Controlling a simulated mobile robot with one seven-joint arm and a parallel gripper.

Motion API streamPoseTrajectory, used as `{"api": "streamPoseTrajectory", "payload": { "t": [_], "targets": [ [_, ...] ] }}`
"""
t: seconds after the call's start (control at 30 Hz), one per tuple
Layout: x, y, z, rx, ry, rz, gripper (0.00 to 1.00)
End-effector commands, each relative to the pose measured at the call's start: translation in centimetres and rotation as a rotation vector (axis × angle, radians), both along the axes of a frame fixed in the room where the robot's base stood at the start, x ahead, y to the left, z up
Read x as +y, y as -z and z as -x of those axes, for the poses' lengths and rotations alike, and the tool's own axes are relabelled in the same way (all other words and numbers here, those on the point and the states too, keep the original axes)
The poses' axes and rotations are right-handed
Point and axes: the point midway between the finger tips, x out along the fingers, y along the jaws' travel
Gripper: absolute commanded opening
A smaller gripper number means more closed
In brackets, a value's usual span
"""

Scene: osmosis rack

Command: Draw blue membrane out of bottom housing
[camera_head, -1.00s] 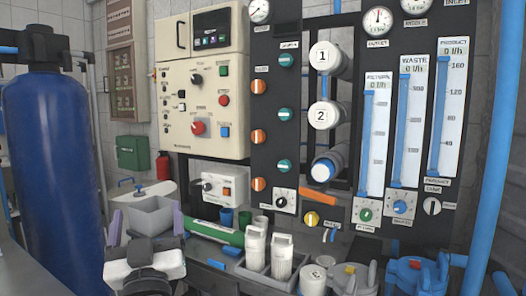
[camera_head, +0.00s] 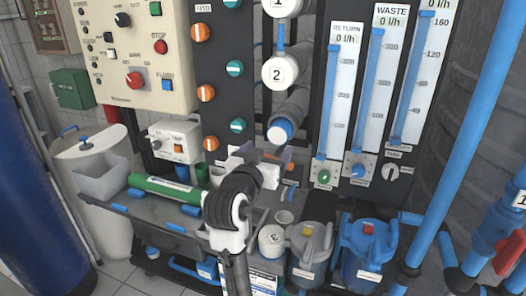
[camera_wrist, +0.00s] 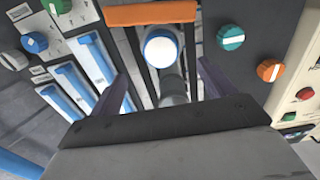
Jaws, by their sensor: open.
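The blue membrane (camera_head: 279,131) shows as a blue-rimmed round end with a white face, sticking out of the grey bottom housing (camera_head: 297,106) under the housings marked 1 and 2. In the wrist view the membrane's end (camera_wrist: 163,48) faces the camera, centred a little beyond the fingers. My gripper (camera_head: 268,161) is just below the membrane in the head view. In the wrist view my gripper (camera_wrist: 162,72) has its purple fingers spread to left and right of the membrane's line, empty. The membrane's length is hidden inside the housing.
An orange bar (camera_wrist: 150,14) lies close beyond the membrane in the wrist view. Flow meters (camera_head: 341,95) stand right, orange and teal knobs (camera_head: 206,93) left. Below are a green tube (camera_head: 163,189) on the bench and lidded canisters (camera_head: 367,245).

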Motion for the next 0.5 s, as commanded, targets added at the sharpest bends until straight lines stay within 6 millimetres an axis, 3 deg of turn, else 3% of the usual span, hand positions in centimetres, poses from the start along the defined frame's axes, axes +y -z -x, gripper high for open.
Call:
{"api": "streamPoseTrajectory", "payload": {
  "t": [0.5],
  "targets": [
    [-1.6,-0.1,-5.0,-0.002,-0.001,0.001,0.82]
  ]
}}
